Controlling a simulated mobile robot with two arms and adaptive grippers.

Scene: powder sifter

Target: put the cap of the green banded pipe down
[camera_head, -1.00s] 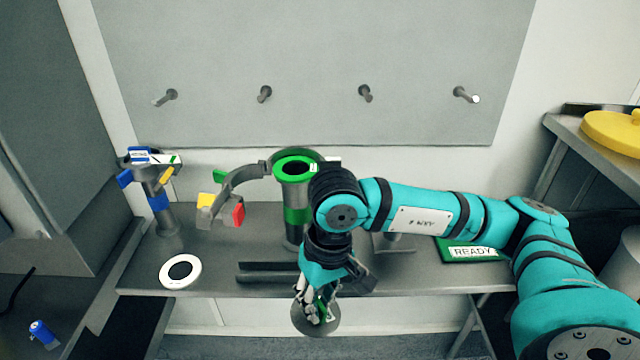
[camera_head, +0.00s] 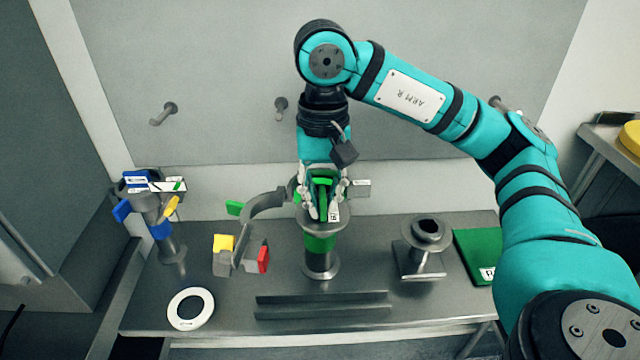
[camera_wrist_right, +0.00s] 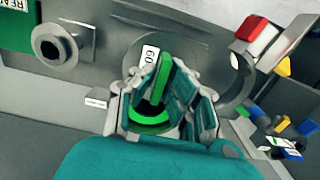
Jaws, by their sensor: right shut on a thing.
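The green banded pipe (camera_head: 319,243) stands upright on the metal table. The cap (camera_head: 323,196), with a green handle and a small white label, is at the top of this pipe. My right gripper (camera_head: 322,208) points down over the pipe and is shut on the cap's handle. In the right wrist view, the cap's green handle (camera_wrist_right: 164,78) shows between the fingers of my right gripper (camera_wrist_right: 165,105). The fingers hide the contact, so I cannot tell whether the cap rests on the pipe's rim. My left gripper is not in view.
An open curved clamp (camera_head: 262,204) with coloured tabs is beside the pipe. A blue banded pipe (camera_head: 160,230) and white ring (camera_head: 190,308) are at left. A grey flanged stand (camera_head: 427,235) and green board (camera_head: 474,252) are at right. Dark rails (camera_head: 320,305) lie in front.

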